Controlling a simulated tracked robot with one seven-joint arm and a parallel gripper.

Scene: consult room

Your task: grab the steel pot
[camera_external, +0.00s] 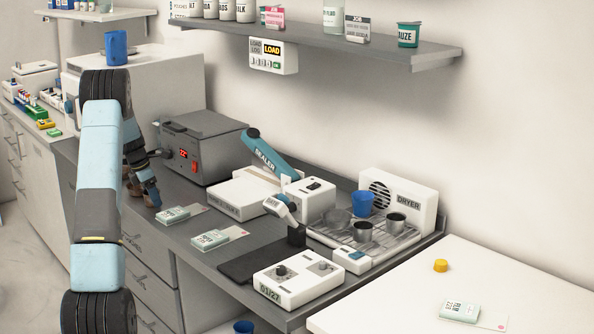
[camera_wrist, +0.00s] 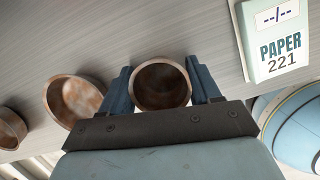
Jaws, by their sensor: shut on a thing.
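My gripper (camera_wrist: 158,84) is shut on a small round pot (camera_wrist: 160,86) with a brown, stained-looking rim and inside, one finger on each side. The pot looks empty. In the external view my gripper (camera_external: 150,196) is low at the counter's front edge, left of the paper packs, and largely hides what it holds. Two more brown-stained pots, one nearer (camera_wrist: 76,98) and one at the left edge (camera_wrist: 10,128), stand left of my gripper in the wrist view. Two grey steel pots, one front (camera_external: 362,232) and one right (camera_external: 397,223), stand on the dryer rack.
A paper pack (camera_wrist: 274,42) lies right of the held pot. A grey heater box (camera_external: 200,147) stands behind my gripper. The sealer (camera_external: 270,152) and dryer (camera_external: 400,198) are to the right. A shelf (camera_external: 330,44) hangs above. A blue cup (camera_external: 361,203) is on the dryer rack.

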